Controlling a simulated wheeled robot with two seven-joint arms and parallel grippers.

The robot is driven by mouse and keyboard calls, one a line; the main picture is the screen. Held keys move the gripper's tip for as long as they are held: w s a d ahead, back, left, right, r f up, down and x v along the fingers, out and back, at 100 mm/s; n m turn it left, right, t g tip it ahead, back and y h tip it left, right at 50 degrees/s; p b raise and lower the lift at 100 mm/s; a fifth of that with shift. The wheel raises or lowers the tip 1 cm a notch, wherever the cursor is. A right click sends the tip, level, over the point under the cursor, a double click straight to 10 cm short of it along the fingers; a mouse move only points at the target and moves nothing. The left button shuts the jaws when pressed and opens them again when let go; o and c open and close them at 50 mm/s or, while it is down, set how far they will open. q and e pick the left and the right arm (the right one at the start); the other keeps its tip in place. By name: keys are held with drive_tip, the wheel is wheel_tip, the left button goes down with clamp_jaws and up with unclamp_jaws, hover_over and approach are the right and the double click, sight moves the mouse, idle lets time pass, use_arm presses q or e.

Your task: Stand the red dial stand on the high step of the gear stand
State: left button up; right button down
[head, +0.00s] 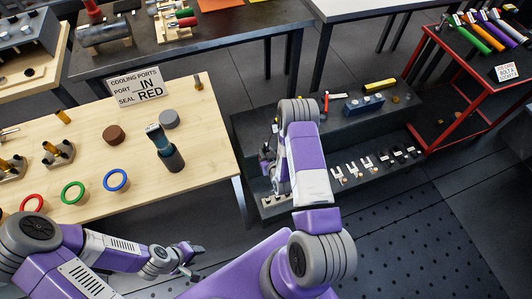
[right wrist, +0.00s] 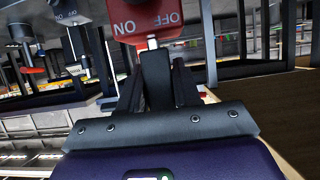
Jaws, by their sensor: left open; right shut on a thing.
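In the right wrist view my right gripper (right wrist: 168,75) is shut on the stem of the red dial stand (right wrist: 150,20). The gear stand (head: 350,138) is a dark two-step unit at the centre right of the head view. My right arm reaches over its left end and hides most of the right gripper and the dial stand there. My left gripper (head: 193,262) is open and empty, low in front of the wooden table.
The high step holds a blue block (head: 363,105), a yellow tool (head: 380,86) and a red-handled tool. White forks and small parts line the low step. The wooden table (head: 205,150) at left bears rings and a dark cup (head: 171,158). A red cart (head: 430,95) stands at right.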

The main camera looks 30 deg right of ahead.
drive_tip(key=shift+r, duration=0.1)
drive_tip(key=shift+b, duration=0.3)
drive_tip(key=b+x, duration=1.1)
drive_tip(key=x, duration=0.7)
drive_tip(key=shift+b, duration=0.35)
idle(0.5)
drive_tip(key=shift+f, duration=0.4)
idle(1.1)
